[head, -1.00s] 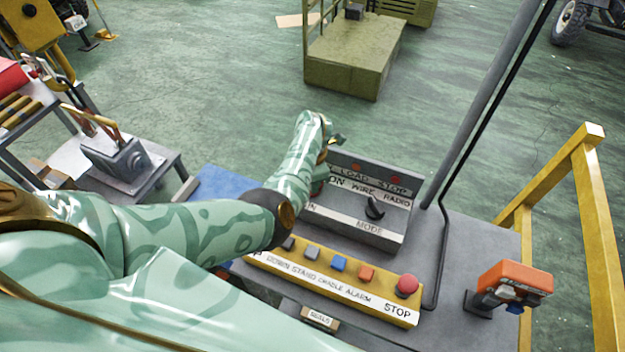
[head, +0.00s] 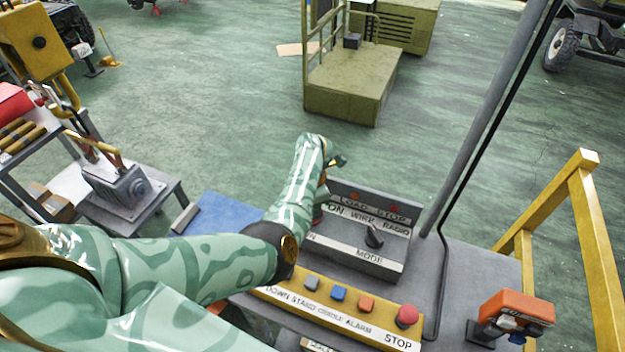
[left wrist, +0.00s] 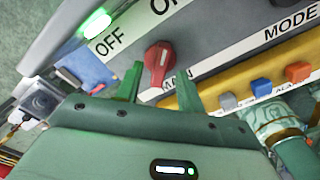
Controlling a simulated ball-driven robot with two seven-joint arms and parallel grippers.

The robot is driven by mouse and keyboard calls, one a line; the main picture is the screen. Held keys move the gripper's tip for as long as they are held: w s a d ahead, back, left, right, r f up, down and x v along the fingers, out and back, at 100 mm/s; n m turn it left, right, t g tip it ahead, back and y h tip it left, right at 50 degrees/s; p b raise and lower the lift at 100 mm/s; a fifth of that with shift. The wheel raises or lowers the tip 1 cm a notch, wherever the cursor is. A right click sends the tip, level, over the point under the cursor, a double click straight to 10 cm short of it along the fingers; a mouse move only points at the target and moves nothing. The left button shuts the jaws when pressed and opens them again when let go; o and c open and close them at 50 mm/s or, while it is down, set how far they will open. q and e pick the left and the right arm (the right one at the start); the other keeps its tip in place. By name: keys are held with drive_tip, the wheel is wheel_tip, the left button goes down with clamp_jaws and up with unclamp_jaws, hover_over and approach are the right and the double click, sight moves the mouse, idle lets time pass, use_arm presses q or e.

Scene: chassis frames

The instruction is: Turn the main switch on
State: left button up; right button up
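The main switch is a red rotary knob (left wrist: 158,62) on a grey sloped panel, with a MAIN label below it and OFF and ON lettering above. In the left wrist view my left gripper (left wrist: 160,80) is open, its two green fingers on either side of the knob's lower part. A gap shows between knob and fingers; I cannot tell how deep they reach. In the head view my left arm hides most of the switch and the gripper at the control box's (head: 350,247) left end. My right gripper is not in view.
A black mode knob (head: 374,235) is right of the switch. In front, a yellow button strip (head: 330,308) carries several buttons and a red STOP button (head: 407,316). A green lamp (left wrist: 96,23) glows near OFF. A grey pole and yellow railing (head: 590,230) stand at right.

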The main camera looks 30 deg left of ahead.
use_arm(q)
wheel_tip(320, 180, up, 14)
drive_tip(key=p, duration=0.3)
drive_tip(key=shift+f, duration=0.25)
